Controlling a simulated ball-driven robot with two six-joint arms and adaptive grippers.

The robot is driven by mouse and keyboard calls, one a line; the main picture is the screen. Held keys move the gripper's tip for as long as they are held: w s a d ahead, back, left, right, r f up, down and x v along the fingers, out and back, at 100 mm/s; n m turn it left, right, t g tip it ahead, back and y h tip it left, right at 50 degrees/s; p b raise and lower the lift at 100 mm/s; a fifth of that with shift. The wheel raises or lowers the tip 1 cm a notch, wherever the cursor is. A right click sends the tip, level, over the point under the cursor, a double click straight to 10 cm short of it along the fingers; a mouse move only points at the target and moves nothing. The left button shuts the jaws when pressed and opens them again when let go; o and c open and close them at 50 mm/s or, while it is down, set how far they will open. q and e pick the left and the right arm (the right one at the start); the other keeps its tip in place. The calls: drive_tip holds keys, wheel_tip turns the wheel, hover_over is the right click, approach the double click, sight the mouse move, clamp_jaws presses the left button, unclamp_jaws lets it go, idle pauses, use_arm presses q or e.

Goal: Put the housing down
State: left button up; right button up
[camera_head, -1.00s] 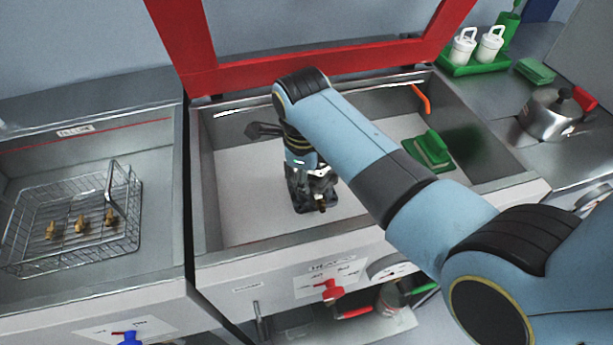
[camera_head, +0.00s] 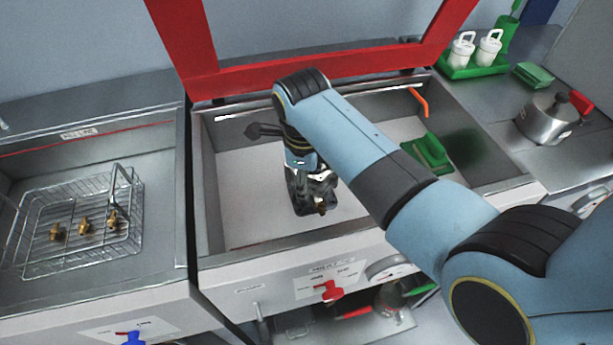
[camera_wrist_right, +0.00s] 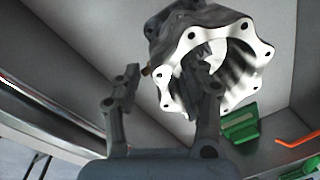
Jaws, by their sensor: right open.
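The housing (camera_head: 312,196) is a dark machined part with a bright scalloped flange and a small brass-coloured fitting. It is upright on the pale floor of the middle basin, directly below my right wrist. In the right wrist view, the housing's flange (camera_wrist_right: 212,58) faces the camera, with bolt holes around a ribbed bore. My right gripper (camera_wrist_right: 162,82) is open. One finger overlaps the bore, and the other is left of the flange, apart from it. I cannot tell whether the overlapping finger touches it. In the head view the fingers are mostly hidden. My left gripper is not in view.
The middle basin (camera_head: 203,190) has steel walls and a raised red-framed lid (camera_head: 290,72). A green block (camera_head: 427,152) and an orange hook (camera_head: 418,100) are right of the housing. A wire basket (camera_head: 50,262) with brass parts stands in the left basin. Basin floor left of the housing is clear.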

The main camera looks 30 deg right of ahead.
drive_tip(key=r+p, duration=0.3)
drive_tip(key=r, duration=0.1)
drive_tip(key=r+p, duration=0.2)
drive_tip(key=shift+s+a+r+p, duration=0.15)
drive_tip(key=shift+a+r+p, duration=0.05)
drive_tip(key=shift+a+p, duration=0.1)
drive_tip(key=shift+s+a+r, duration=0.1)
drive_tip(key=shift+r, duration=1)
drive_tip(key=shift+s+r, duration=0.1)
drive_tip(key=shift+r, duration=1)
